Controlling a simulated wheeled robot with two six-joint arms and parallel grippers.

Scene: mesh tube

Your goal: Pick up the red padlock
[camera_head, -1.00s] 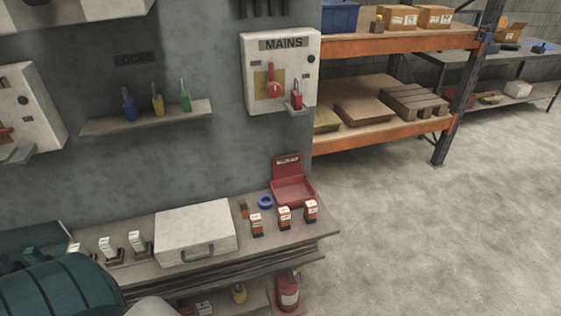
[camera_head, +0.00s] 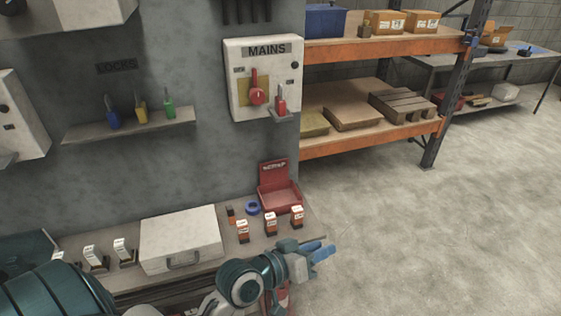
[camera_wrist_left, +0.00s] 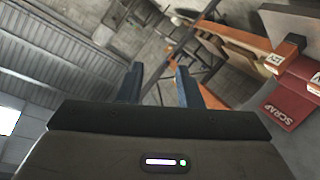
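The red padlock (camera_head: 281,104) stands upright on a small ledge under the lower right of the white MAINS box (camera_head: 284,48), its grey shackle upward. It is right of the box's red switch handle (camera_head: 257,96). My left gripper (camera_head: 320,252), with blue fingers, is well below and slightly right of the padlock, in front of the bench's right end. In the left wrist view its two fingers (camera_wrist_left: 158,82) stand apart with nothing between them. The padlock does not show in that view. My right gripper is out of view.
Blue, yellow and green padlocks stand on a wall shelf (camera_head: 82,134). The bench holds a white case (camera_head: 181,238), small labelled blocks (camera_head: 270,224) and a red tray (camera_head: 280,199). An orange-beamed rack (camera_head: 372,142) stands at right; the floor before it is clear.

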